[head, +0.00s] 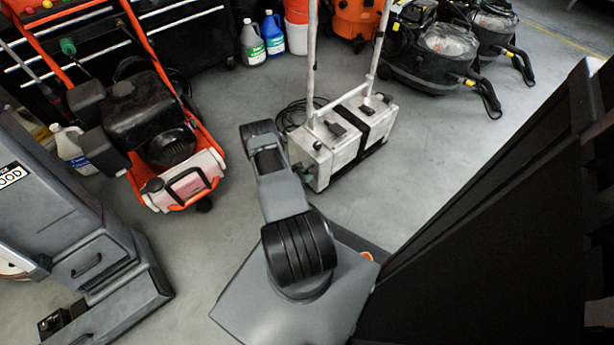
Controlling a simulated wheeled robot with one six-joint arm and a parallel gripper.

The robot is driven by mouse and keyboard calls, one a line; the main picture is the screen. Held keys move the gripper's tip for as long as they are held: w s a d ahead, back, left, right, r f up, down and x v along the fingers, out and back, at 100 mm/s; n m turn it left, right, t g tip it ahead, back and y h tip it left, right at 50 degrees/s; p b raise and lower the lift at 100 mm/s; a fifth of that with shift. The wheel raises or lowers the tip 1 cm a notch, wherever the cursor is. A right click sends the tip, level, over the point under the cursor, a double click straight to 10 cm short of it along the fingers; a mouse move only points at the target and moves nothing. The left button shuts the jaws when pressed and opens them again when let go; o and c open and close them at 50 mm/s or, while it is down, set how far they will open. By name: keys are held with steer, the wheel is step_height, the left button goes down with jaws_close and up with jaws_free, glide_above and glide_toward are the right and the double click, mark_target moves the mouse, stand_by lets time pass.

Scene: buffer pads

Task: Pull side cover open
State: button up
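A grey machine (60,215) stands at the left, cut off by the picture edge. Its low front part has a panel with a dark handle (88,266). I cannot tell for sure whether this panel is the side cover; no cover is seen standing open. My arm (280,190) rises from my grey base in the lower middle and reaches away to a black joint. My gripper is not visible, and no contact with the machine shows.
An orange-framed machine (165,150) stands at the upper left. A pale box-shaped machine with upright poles (345,140) stands just beyond my arm. Bottles (253,42), an orange bucket (297,30) and black vacuums (440,55) line the back. Grey floor (205,255) is clear between the left machine and my base.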

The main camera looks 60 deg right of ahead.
steer(key=shift+c, duration=0.5)
jaws_close()
steer(key=shift+a, duration=0.15)
